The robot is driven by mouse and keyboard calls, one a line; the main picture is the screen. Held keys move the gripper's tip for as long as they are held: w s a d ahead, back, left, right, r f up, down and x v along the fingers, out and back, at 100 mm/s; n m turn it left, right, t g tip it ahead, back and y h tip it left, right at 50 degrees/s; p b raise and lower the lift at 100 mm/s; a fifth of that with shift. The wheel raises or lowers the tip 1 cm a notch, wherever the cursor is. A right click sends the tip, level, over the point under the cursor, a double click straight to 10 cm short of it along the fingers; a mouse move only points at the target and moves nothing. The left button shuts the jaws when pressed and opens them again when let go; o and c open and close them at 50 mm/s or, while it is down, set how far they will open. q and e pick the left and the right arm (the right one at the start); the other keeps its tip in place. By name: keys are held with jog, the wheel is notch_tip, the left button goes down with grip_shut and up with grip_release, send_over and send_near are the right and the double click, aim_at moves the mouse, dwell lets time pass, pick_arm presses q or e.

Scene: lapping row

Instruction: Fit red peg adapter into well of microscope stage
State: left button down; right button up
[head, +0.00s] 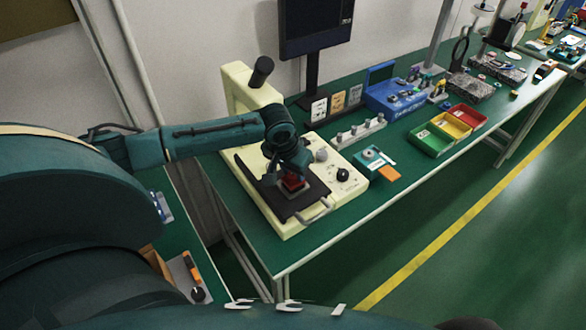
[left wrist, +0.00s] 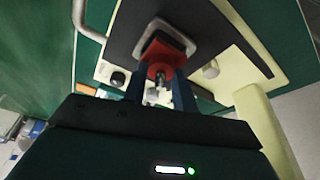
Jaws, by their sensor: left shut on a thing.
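The cream microscope (head: 354,185) stands on the green bench, with its dark stage plate (head: 310,202) in front of the column. My left gripper (head: 290,177) is over the stage and shut on the red peg adapter (head: 292,184). In the left wrist view the red adapter (left wrist: 165,56) is between the fingers of my left gripper (left wrist: 162,80). A grey-rimmed square well (left wrist: 160,30) in the dark stage (left wrist: 215,28) lies right at the adapter. Whether the adapter is seated in the well or just above it, I cannot tell. My right gripper is not in view.
A metal handle (head: 316,213) sticks up at the stage's front edge. Right of the microscope are a small green box with an orange piece (head: 389,174), a rack of grey pegs (head: 358,132), coloured bins (head: 432,141) and a blue toolbox (head: 393,98). A monitor (head: 315,25) stands behind.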

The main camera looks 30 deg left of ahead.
pick_arm(q)
jog(key=shift+f, duration=0.5)
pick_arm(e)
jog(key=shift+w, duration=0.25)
pick_arm(q)
jog(key=shift+f, duration=0.4)
jog(key=c, duration=1.3)
grip_release()
jog(key=shift+c, duration=0.2)
jog(key=o, duration=0.3)
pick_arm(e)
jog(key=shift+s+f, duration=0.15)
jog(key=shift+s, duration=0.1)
pick_arm(q)
jog(key=shift+r, duration=0.2)
jog(key=v, duration=1.2)
jog(key=shift+s+r+b, duration=0.2)
jog(key=shift+r+b, duration=0.1)
jog(key=shift+r, duration=0.05)
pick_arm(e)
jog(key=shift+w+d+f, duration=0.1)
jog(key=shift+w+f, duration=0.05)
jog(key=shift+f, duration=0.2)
pick_arm(q)
jog(key=shift+f, duration=0.1)
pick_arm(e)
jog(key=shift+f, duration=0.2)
